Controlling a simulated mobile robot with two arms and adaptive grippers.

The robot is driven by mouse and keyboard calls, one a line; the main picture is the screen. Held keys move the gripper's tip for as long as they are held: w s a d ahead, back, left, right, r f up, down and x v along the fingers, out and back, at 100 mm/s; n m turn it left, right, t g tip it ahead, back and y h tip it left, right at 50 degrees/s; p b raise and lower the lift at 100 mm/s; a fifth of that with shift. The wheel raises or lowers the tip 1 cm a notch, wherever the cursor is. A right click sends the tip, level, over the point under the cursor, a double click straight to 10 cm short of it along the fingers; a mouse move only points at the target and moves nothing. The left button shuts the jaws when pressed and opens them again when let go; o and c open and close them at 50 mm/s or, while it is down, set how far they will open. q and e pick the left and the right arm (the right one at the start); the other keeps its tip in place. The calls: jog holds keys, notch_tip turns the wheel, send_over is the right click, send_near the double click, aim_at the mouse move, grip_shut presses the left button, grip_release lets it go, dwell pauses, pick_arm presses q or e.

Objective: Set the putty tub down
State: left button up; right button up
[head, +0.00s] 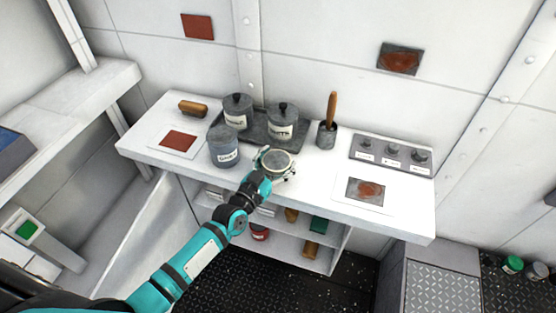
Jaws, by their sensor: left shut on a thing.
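My left gripper (275,171) is shut on a round tub with a pale grey-green top, which I take to be the putty tub (277,160). The tub is upright at the front middle of the white worktop (320,190). I cannot tell whether its base touches the worktop. The gripper and wrist hide much of its near side, and no label shows on it. My right gripper is out of view.
Behind are a dark tray (258,133) with two lidded pots and a brush holder (327,135). A panel with knobs (391,153) and a stained sheet (365,192) are at right.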

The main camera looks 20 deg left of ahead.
pick_arm(q)
jog(key=shift+r, duration=0.15)
jog(key=o, duration=1.5)
jog(key=shift+f, duration=0.2)
jog(key=shift+r, duration=0.3)
jog(key=b+v, duration=0.1)
jog(key=v, duration=1.1)
jog(key=shift+d+f+b, duration=0.1)
jog(key=shift+b, duration=0.2)
